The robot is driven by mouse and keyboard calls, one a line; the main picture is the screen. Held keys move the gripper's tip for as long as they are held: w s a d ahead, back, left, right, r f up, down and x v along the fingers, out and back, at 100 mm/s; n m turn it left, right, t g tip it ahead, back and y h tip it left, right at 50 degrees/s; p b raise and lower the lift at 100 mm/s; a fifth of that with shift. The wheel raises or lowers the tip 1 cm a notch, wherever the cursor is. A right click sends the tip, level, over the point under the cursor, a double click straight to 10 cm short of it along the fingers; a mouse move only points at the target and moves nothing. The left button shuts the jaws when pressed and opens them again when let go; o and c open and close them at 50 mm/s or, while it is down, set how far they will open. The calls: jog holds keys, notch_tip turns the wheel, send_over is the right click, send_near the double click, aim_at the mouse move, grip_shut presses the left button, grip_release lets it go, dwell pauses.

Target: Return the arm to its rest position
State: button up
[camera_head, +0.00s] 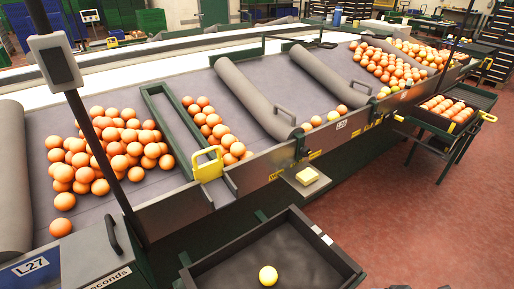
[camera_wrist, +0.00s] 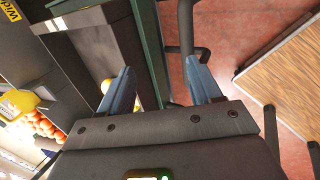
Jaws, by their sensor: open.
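My gripper (camera_wrist: 160,80) shows in the wrist view with its two blue-grey fingers spread apart and nothing between them. Behind the fingers are a dark green frame edge and dark bars, with red floor beyond.
In the head view, a sloped sorting table (camera_head: 160,200) holds many oranges between grey padded dividers. A wooden-topped surface (camera_wrist: 285,75) is at the wrist view's right. Red floor (camera_head: 440,220) is open at right.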

jog(key=s+a+r+m+t+h, duration=0.1)
jog(key=s+a+m+t+h, duration=0.15)
jog(key=s+m, duration=0.45)
jog(key=s+a+r+m+t+h, duration=0.1)
jog(key=s+a+m+t, duration=0.15)
jog(key=s+m, duration=0.35)
jog(key=s+r+m+t, duration=0.2)
jog(key=s+r+m, duration=0.4)
jog(key=r, duration=0.4)
jog(key=s+r+m+t, duration=0.3)
jog(key=s+r+m, duration=0.3)
jog(key=r, duration=0.3)
jog(key=shift+s+r, duration=0.4)
jog(key=shift+s, duration=0.25)
jog(key=shift+a, duration=0.15)
